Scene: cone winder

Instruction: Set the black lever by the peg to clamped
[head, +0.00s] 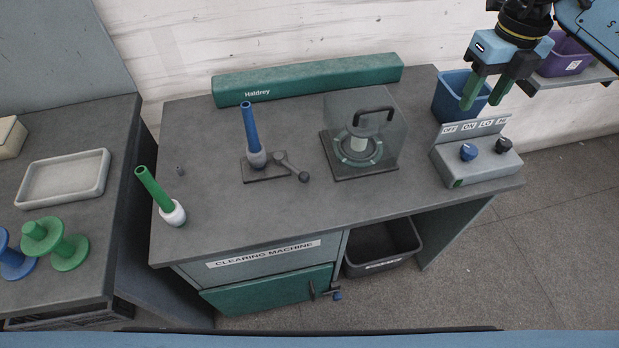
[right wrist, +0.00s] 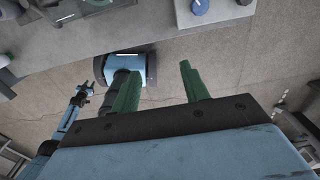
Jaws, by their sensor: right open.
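The black lever (head: 292,168) is on a dark plate beside the peg on the bench, slanting down to the right to its round knob. A blue cone with a pale lower part (head: 251,132) stands over the peg, leaning slightly, and hides it. My right gripper (head: 482,103) is open and empty, high at the upper right, well away from the lever. Its two green fingers also show apart in the right wrist view (right wrist: 157,72). My left gripper is out of the head view; a small dark gripper (right wrist: 83,92) at the left of the right wrist view appears to be it.
A clear-shielded unit with a black handle (head: 373,114) stands right of the lever. A control box (head: 470,165) with two knobs and a blue bin (head: 453,100) are farther right. A green cone on a pale ball (head: 160,195) stands at left. The bench front is clear.

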